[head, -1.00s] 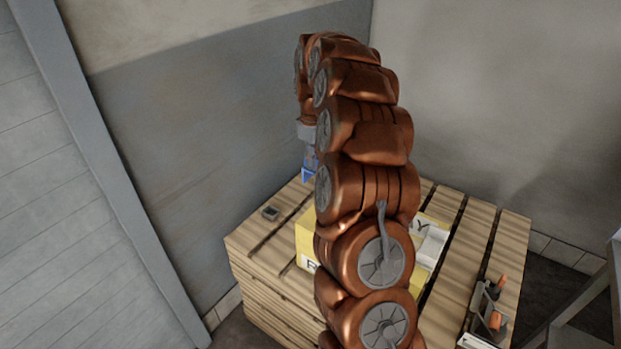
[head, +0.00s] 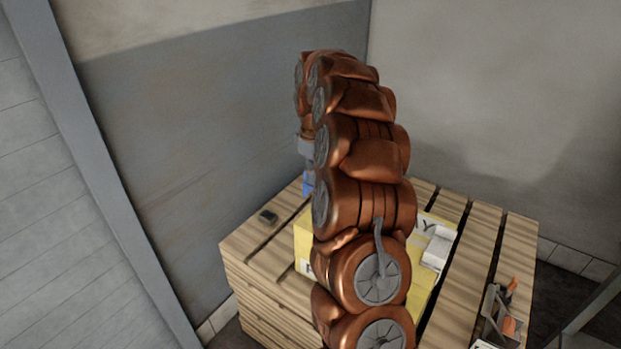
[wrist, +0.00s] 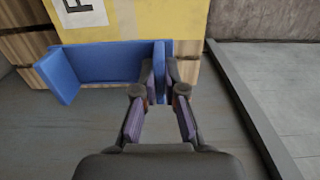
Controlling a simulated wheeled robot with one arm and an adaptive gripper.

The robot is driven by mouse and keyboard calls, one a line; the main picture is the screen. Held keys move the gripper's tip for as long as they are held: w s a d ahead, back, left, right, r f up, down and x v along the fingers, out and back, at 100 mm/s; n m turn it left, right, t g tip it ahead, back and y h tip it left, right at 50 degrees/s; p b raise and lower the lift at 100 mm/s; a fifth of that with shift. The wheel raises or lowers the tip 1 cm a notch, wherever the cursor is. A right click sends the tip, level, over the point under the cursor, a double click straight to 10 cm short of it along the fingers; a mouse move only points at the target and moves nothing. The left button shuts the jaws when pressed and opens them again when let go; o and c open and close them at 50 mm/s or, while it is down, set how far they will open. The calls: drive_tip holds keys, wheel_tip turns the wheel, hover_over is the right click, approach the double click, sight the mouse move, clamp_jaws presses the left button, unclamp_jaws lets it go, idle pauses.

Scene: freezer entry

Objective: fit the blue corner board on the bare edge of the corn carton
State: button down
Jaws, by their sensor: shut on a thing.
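The blue corner board (wrist: 105,63) is held in my gripper (wrist: 163,78), which is shut on a part of it near its right end in the wrist view. In the head view, a bit of the blue board (head: 308,184) shows beside my arm, near the wall. The corn carton is yellow with a white lettered label; it shows at the top of the wrist view (wrist: 150,18) and, partly hidden by my arm, in the head view (head: 303,240). The board overlaps the carton's lower part in the wrist view. I cannot tell whether they touch. The bare edge is not clear.
The carton stands on a slatted wooden pallet (head: 255,245). A strapping tool with orange parts (head: 502,310) is at the right. Grey walls (head: 200,130) stand close behind and left.

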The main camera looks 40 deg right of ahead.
idle(0.4)
drive_tip(key=shift+f+b, duration=0.15)
drive_tip(key=shift+b, duration=0.15)
drive_tip(key=shift+f+b, duration=1.5)
drive_tip(key=shift+f, duration=2.05)
drive_tip(key=shift+s+f+b, duration=0.25)
drive_tip(key=shift+f+b, duration=0.2)
drive_tip(key=shift+f, duration=0.55)
drive_tip(key=shift+f, duration=0.25)
drive_tip(key=c, duration=1.2)
unclamp_jaws()
drive_tip(key=shift+r, duration=0.1)
